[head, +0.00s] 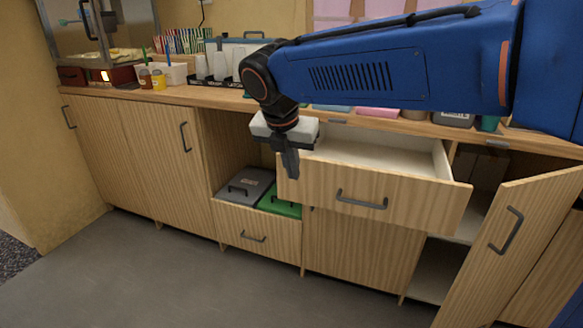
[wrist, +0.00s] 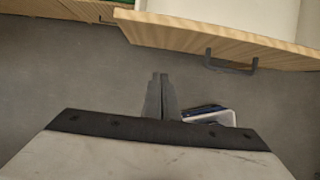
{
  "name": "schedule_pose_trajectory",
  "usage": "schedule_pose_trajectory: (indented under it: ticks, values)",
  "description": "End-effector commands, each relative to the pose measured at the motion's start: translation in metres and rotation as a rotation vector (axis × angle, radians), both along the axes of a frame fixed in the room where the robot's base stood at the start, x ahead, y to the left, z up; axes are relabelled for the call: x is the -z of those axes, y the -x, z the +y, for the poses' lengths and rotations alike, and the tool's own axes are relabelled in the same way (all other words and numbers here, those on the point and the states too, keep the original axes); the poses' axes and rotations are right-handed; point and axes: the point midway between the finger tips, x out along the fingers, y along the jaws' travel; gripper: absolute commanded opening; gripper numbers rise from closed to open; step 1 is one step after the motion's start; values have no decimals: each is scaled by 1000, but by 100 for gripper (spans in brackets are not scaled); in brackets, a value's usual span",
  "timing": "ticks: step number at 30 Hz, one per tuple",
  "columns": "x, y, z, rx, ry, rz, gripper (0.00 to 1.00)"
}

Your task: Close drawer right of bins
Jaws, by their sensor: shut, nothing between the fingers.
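The drawer (head: 375,190) right of the bins stands pulled out under the counter, its pale inside showing empty where I can see it. Its front has a dark bar handle (head: 361,200). In the wrist view the drawer front (wrist: 190,37) crosses the top right, with the handle (wrist: 231,64) on its near side. My gripper (head: 290,164) is shut and empty, pointing down by the left end of the drawer front. In the wrist view my fingertips (wrist: 160,77) are over the floor, apart from the drawer front. A grey bin (head: 243,187) and a green bin (head: 281,204) sit left of the drawer.
A cabinet door (head: 515,235) hangs open at the right, jutting into the floor space. A lower drawer (head: 255,232) below the bins looks shut. The counter (head: 215,96) holds cups, straws and a popcorn machine (head: 100,35).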

Motion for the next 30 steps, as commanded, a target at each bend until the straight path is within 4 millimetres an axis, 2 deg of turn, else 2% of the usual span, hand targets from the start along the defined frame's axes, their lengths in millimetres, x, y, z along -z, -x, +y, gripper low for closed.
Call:
schedule_pose_trajectory:
  ticks: [13, 15, 21, 30]
  values:
    - [73, -28, -10, 4, 0, 1, 0]
    - [70, -40, -14, 6, -2, -2, 0]
    - [70, -59, -19, 4, -3, -1, 0]
    - [69, -65, -21, 2, -2, -1, 0]
